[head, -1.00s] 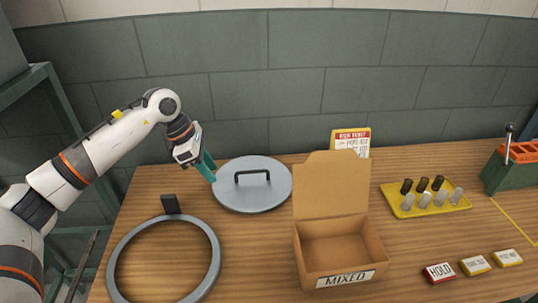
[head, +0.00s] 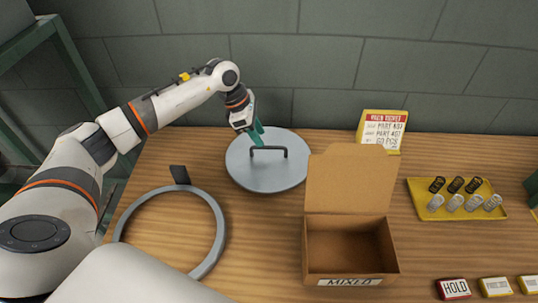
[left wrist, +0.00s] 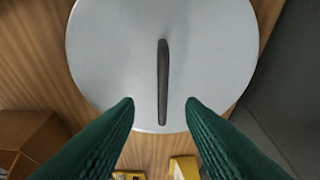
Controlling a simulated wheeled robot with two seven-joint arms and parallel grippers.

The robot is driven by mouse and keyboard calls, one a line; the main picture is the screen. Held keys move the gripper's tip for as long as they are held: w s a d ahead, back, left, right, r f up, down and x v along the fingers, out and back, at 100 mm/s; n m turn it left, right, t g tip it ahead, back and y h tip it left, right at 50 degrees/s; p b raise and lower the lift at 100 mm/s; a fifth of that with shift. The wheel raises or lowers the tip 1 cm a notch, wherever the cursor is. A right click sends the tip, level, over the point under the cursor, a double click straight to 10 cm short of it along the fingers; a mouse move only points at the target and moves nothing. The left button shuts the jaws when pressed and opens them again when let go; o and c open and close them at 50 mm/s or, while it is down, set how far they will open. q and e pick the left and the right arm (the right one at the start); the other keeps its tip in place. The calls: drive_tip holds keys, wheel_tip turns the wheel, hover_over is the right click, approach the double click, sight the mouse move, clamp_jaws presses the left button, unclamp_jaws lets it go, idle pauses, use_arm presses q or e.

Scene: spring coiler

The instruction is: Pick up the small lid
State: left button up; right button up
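The small lid (head: 245,170) is a round grey disc with a dark bar handle (head: 268,150), lying flat on the wooden table near the wall. It fills much of the left wrist view (left wrist: 110,60), where its handle (left wrist: 163,80) runs up the middle. My left gripper (head: 259,140) is over the lid, close to the handle. In the left wrist view its green fingers (left wrist: 160,103) are open, one on each side of the handle's line, with nothing between them touching. My right gripper is not in view.
A grey ring (head: 218,215) with a dark upright tab lies in front of the lid at left. An open cardboard box (head: 350,195) marked MIXED stands to the right. A yellow tray (head: 430,205) with several springs and a sign (head: 382,130) are farther right.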

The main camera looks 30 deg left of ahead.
sight(265, 142)
use_arm(q)
drive_tip(key=p+x, duration=0.1)
drive_tip(key=x, duration=0.2)
drive_tip(key=shift+w+d+f+p, duration=0.2)
drive_tip(key=shift+w+d+p, duration=0.05)
drive_tip(key=shift+p, duration=0.1)
drive_tip(key=shift+w+d+f, duration=0.1)
drive_tip(key=shift+d+f, duration=0.05)
drive_tip(key=shift+f, duration=0.4)
clamp_jaws()
drive_tip(key=shift+r, duration=0.1)
idle(0.5)
